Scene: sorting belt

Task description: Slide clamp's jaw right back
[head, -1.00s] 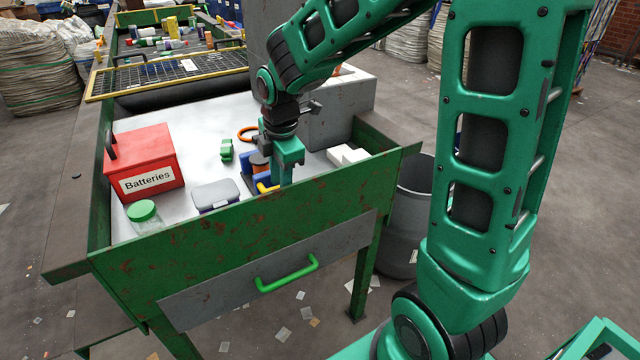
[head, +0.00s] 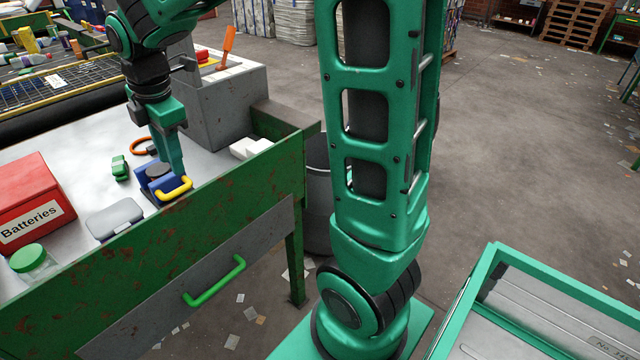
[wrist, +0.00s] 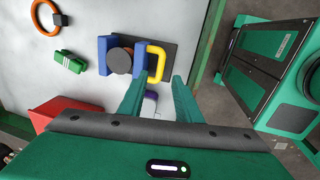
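The clamp lies near the worktop's front edge, with blue jaws (head: 157,184), a dark round disc (head: 157,171) at them and a yellow handle (head: 176,189). In the wrist view the disc (wrist: 119,60) sits between two blue jaw blocks (wrist: 105,55), and the yellow handle (wrist: 157,61) stands on the right one. My gripper (head: 175,166) is pointed down at the clamp.
A red Batteries box (head: 32,205), a grey case (head: 115,217), a green-lidded jar (head: 35,262), a green piece (head: 120,168), an orange ring (head: 143,146) and white blocks (head: 251,147) lie around. A grey block (head: 215,105) and the green table rim (head: 150,228) bound the space.

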